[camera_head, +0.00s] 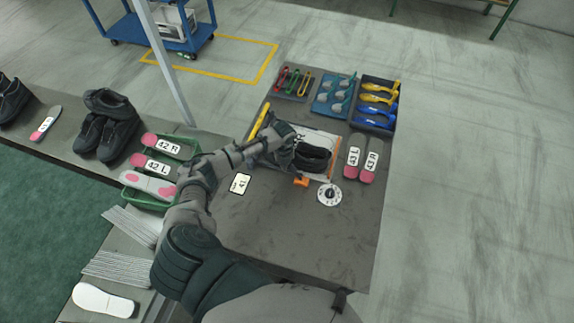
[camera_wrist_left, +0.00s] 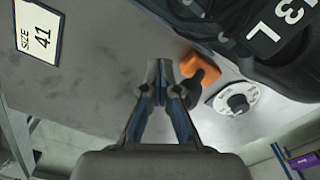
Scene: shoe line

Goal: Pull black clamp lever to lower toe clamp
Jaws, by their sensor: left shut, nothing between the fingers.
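My left gripper (camera_head: 284,150) reaches over the grey table to the left side of a black shoe (camera_head: 312,158) on a white fixture board (camera_head: 324,140). In the left wrist view the left gripper (camera_wrist_left: 164,82) is shut, its fingertips together and empty. A dark rounded piece (camera_wrist_left: 206,87) beside its right finger may be the black clamp lever's knob; I cannot tell for sure, nor whether they touch. An orange block (camera_wrist_left: 200,63) lies just above that piece. The toe clamp cannot be made out, being hidden by the gripper or outside the wrist view. My right gripper is not in view.
A white dial (camera_head: 329,195) sits right of the orange block. Pink-ended labelled insoles (camera_head: 368,166) and a tray of yellow and blue tools (camera_head: 378,102) are at the right. A size card (camera_head: 240,184) lies left. The table's front is clear.

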